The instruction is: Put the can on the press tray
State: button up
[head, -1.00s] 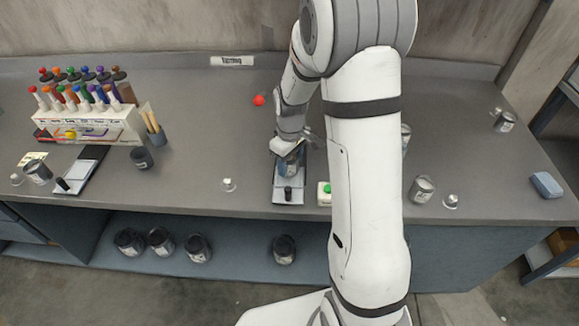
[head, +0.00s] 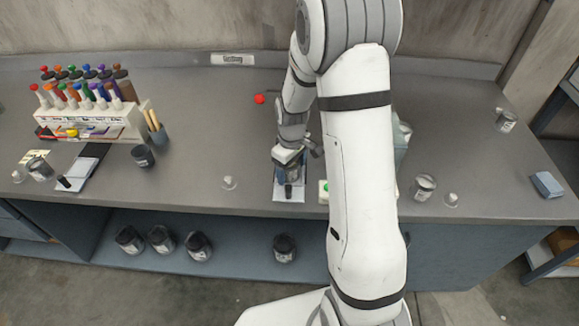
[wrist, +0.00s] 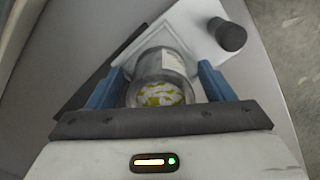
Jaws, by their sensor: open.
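A grey metal can (wrist: 165,62) with a pale label and an open top showing yellow and white contents stands between my gripper's two blue fingers in the wrist view. My gripper (wrist: 160,84) is open around the can, with a finger on each side. Under the can is a tray with a pale plate (wrist: 215,15) and a dark round knob; I take it as the press tray. In the head view, my gripper (head: 290,173) is low over this tray (head: 282,196), and it mostly hides the can there.
A box with a green button (head: 323,193) stands just right of the tray. A similar tray (head: 84,171) lies at left near a rack of coloured bottles (head: 95,122). Another can (head: 424,187) is right of my arm. The bench between the two trays is mostly clear.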

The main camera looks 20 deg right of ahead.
notch_tip(320, 180, up, 12)
jog(key=s+r+m+t, duration=0.1)
jog(key=s+r+m, duration=0.2)
jog(key=s, duration=0.7)
jog(key=s+r+m+t, duration=0.2)
jog(key=s+r+m, duration=0.2)
jog(key=s, duration=0.7)
notch_tip(320, 180, up, 2)
jog(key=shift+a+r+b, duration=0.1)
jog(key=shift+a+b, duration=0.25)
jog(key=shift+a, duration=0.1)
jog(key=shift+s+d, duration=0.15)
jog(key=shift+d, duration=0.1)
jog(key=shift+c, duration=0.3)
